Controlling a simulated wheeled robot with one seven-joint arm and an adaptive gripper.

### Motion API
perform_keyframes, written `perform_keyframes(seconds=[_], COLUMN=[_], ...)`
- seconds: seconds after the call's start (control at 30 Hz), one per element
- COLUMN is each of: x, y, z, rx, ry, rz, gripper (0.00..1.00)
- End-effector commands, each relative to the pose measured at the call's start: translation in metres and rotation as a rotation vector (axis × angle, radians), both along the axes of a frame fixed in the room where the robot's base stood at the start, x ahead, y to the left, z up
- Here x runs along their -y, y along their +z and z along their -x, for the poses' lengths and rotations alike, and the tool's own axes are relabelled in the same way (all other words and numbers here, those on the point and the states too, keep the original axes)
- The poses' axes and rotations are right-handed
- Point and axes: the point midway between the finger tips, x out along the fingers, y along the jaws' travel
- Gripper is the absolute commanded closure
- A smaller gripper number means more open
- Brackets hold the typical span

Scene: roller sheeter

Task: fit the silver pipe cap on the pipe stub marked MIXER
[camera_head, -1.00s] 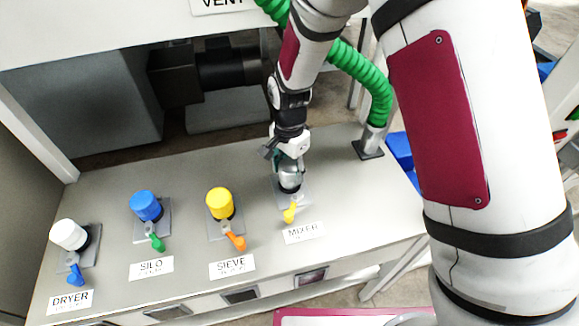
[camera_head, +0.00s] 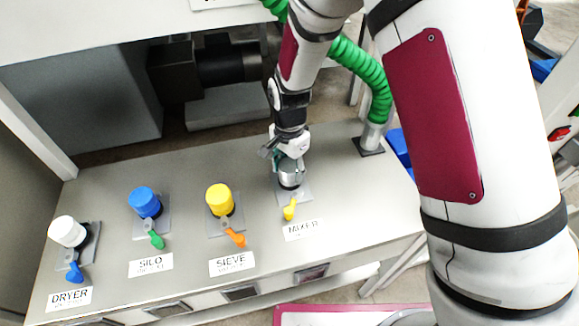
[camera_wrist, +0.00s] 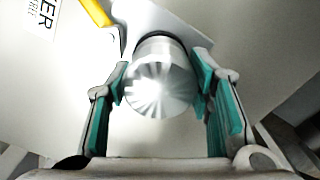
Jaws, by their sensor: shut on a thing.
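The silver pipe cap (camera_head: 290,172) is at the MIXER stub, above its plate and behind the MIXER label (camera_head: 302,230). My gripper (camera_head: 288,160) is shut on the cap from above. In the wrist view the cap's shiny round top (camera_wrist: 160,88) sits between my teal finger pads, and a dark ring shows at its far edge. The cap covers the MIXER stub, and I cannot tell how fully it is seated. The stub's yellow lever (camera_head: 290,209) is in front of it.
White (camera_head: 68,232), blue (camera_head: 145,203) and yellow (camera_head: 220,199) caps stand on the DRYER, SILO and SIEVE stubs to the left, each with a lever. A green hose (camera_head: 362,72) runs to a pipe at the right. The bench front is clear.

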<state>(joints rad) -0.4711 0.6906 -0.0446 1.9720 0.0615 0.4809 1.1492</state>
Motion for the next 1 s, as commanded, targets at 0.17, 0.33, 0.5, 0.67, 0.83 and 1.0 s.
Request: perform_keyframes(seconds=[0.17,0.33,0.5,0.67,0.83,1.0], x=[0.0,0.0,0.0,0.0,-0.001,-0.001], y=[-0.002,-0.002,-0.002,0.007,0.035,0.071], z=[0.0,0.0,0.0,-0.001,-0.001,-0.001], rx=[0.0,0.0,0.0,0.003,0.005,0.006], ry=[0.0,0.0,0.0,0.0,0.0,0.0], rz=[0.0,0.0,0.0,-0.001,-0.002,-0.003], gripper=[0.42,0.29,0.29,0.29,0.29,0.29])
